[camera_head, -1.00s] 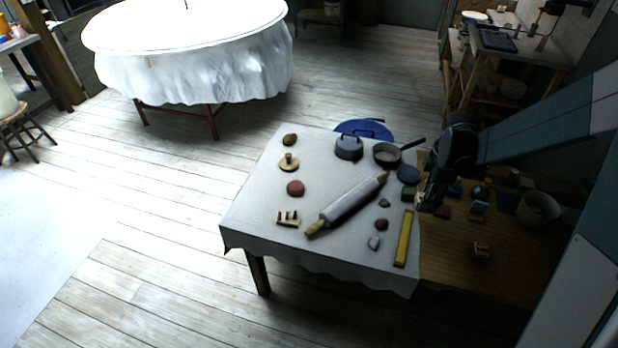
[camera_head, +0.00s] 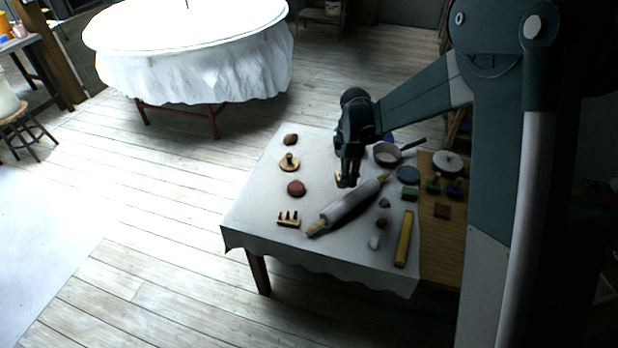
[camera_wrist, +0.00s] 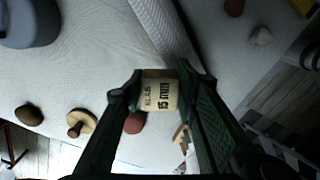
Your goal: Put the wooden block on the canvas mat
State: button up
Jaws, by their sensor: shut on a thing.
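My gripper (camera_head: 347,184) is shut on the wooden block, a small pale block with dark lettering. The block (camera_wrist: 159,94) sits between the fingertips in the wrist view, where the gripper (camera_wrist: 160,76) shows too. In the head view only a pale bit of the block (camera_head: 338,177) shows by the fingers. The canvas mat (camera_head: 252,203) is the off-white cloth over the table; it also fills much of the wrist view (camera_wrist: 80,65). The block is over the mat, left of the rolling pin's upper end; I cannot tell its exact height.
The rolling pin (camera_head: 350,203) lies diagonally across the mat. A reddish disc (camera_head: 296,188), a knobbed wooden disc (camera_head: 289,162) and a small toothed wooden piece (camera_head: 289,219) lie left. A yellow bar (camera_head: 404,238) and a pan (camera_head: 387,154) lie right. Bare mat shows between the left pieces and pin.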

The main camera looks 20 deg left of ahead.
jog(key=s+a+n, duration=0.1)
jog(key=s+a, duration=0.1)
jog(key=a, duration=0.6)
jog(key=s+a+n, duration=0.1)
jog(key=s+a, duration=0.1)
jog(key=a, duration=0.6)
jog(key=n, duration=0.2)
send_over(263, 200)
jog(key=shift+f+p, duration=0.1)
jog(key=shift+p, duration=0.2)
jog(key=shift+f+b, duration=0.55)
jog(key=shift+f, duration=2.6)
jog(key=shift+f+b, duration=0.35)
jog(key=shift+f, duration=1.5)
jog(key=shift+f, duration=0.15)
